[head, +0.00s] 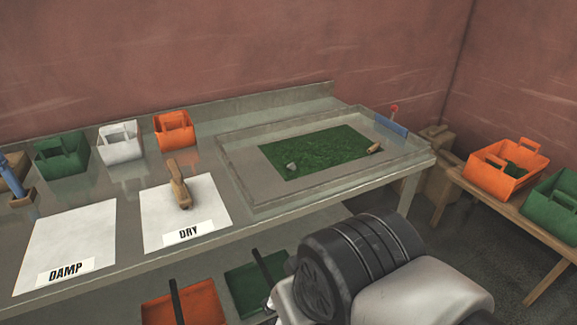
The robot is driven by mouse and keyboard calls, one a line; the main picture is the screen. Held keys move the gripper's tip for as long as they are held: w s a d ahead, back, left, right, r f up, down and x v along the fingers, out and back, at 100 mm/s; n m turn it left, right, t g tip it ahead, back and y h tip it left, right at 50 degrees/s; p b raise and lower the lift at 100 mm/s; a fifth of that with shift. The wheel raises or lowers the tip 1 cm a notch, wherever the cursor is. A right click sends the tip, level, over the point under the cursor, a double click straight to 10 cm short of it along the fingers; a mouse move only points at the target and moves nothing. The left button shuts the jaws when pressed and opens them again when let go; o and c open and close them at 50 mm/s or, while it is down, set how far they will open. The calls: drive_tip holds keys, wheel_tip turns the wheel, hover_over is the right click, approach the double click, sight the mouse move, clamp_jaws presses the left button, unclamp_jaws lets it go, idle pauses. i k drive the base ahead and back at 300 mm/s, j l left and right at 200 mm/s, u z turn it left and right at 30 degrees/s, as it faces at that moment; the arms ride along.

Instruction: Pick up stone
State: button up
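A small grey object (291,166), which may be the stone, lies on the left part of the green mat (325,150) in the shallow tray on the bench. It is too small to tell for certain. A small tan object (374,149) lies near the mat's right edge. My gripper is not in view. Only dark and light grey links of my arm show at the bottom right, in front of the bench.
The tray (240,185) has raised walls. A wooden-handled tool (179,185) rests on the DRY sheet (212,218); the DAMP sheet (75,235) looks empty. Green (62,155), white (120,145) and orange (174,130) bins line the back. A side table (475,193) holds more bins.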

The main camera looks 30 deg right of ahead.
sight(291, 166)
drive_tip(key=i+l+u, duration=0.1)
drive_tip(key=i+l, duration=0.15)
drive_tip(key=i+l+u, duration=0.1)
drive_tip(key=i+l, duration=0.2)
drive_tip(key=i+l+u, duration=0.1)
drive_tip(key=i+l, duration=0.15)
drive_tip(key=l, duration=0.2)
drive_tip(key=i+l+u, duration=0.1)
drive_tip(key=l, duration=0.3)
drive_tip(key=i+l+u, duration=0.15)
drive_tip(key=i+l, duration=0.2)
